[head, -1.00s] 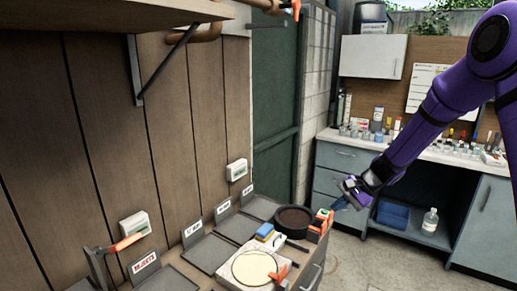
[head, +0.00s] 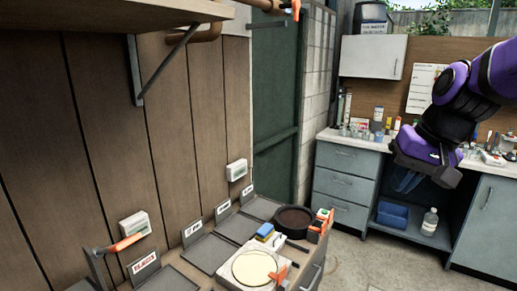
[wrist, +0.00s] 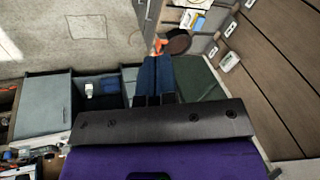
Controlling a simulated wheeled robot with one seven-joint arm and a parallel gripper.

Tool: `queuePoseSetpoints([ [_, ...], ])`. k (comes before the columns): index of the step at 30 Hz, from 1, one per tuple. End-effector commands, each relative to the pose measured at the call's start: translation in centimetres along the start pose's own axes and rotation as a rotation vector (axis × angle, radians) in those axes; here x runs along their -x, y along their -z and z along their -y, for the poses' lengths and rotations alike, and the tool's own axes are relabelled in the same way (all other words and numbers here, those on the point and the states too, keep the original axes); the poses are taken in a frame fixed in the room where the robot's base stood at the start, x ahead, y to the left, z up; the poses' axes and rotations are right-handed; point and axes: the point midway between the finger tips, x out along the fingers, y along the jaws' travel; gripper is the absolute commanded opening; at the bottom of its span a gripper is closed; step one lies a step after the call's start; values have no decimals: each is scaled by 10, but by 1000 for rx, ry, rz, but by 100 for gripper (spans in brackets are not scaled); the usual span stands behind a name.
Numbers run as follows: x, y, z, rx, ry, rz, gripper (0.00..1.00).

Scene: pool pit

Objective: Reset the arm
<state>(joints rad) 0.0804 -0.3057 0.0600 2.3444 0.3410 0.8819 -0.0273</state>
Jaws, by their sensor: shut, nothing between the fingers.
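My purple arm reaches in from the right edge of the head view. My gripper (head: 407,181) hangs in the air in front of the far bench, its blue fingers pointing down. In the wrist view the two blue fingers of my gripper (wrist: 156,78) lie side by side, shut with nothing between them. My gripper touches nothing that I can see.
A near counter along the wooden wall holds several grey trays (head: 209,253), a dark round pan (head: 293,220) and a pale round disc (head: 254,267). The far bench (head: 345,176) carries many small bottles. A blue bin (head: 392,214) sits on its lower shelf. Concrete floor is free between them.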

Motion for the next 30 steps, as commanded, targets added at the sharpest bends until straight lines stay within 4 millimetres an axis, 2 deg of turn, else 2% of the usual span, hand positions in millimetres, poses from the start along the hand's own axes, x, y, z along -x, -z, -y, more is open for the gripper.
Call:
queuePoseSetpoints([
  [1,10,-12,-2,26,-17,-25,0],
  [6,35,-49,-16,107,-85,-95,0],
  [15,60,-100,-42,209,-184,-204,0],
  [21,65,-112,-49,233,-211,-230,0],
  [30,65,-113,-50,234,-212,-231,0],
])
